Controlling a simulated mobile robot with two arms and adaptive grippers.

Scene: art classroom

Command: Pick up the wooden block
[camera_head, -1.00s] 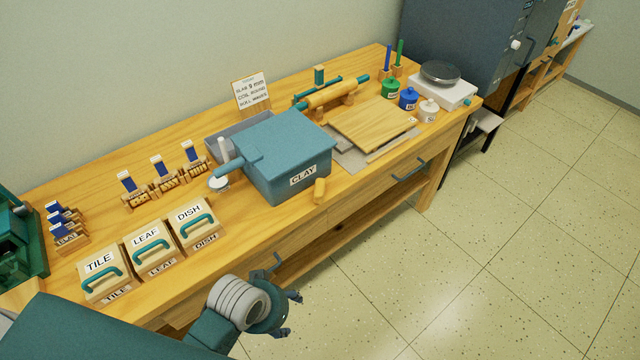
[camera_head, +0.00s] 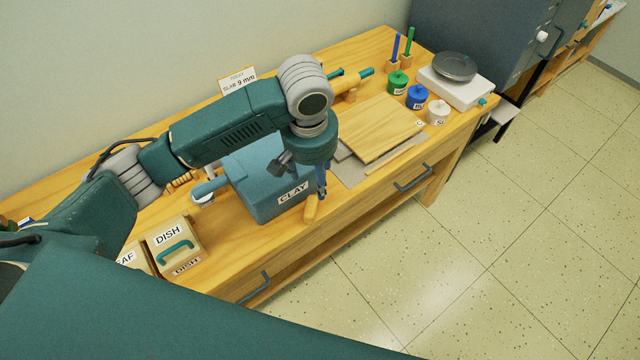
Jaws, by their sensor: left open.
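A small yellow wooden block (camera_head: 311,209) stands on the table near its front edge, at the front right corner of the blue-grey CLAY box (camera_head: 262,199). My left gripper (camera_head: 304,180) is open and points down over that corner of the box, close above the block. One finger is in front of the box and the other is near the block's top. I cannot tell whether that finger touches the block. My right gripper is not in view.
A wooden board (camera_head: 375,128) on a grey mat lies right of the gripper. Lidded jars (camera_head: 416,97) and a white scale (camera_head: 458,84) stand farther right. The DISH box (camera_head: 172,243) is at left. My left arm hides much of the table's back.

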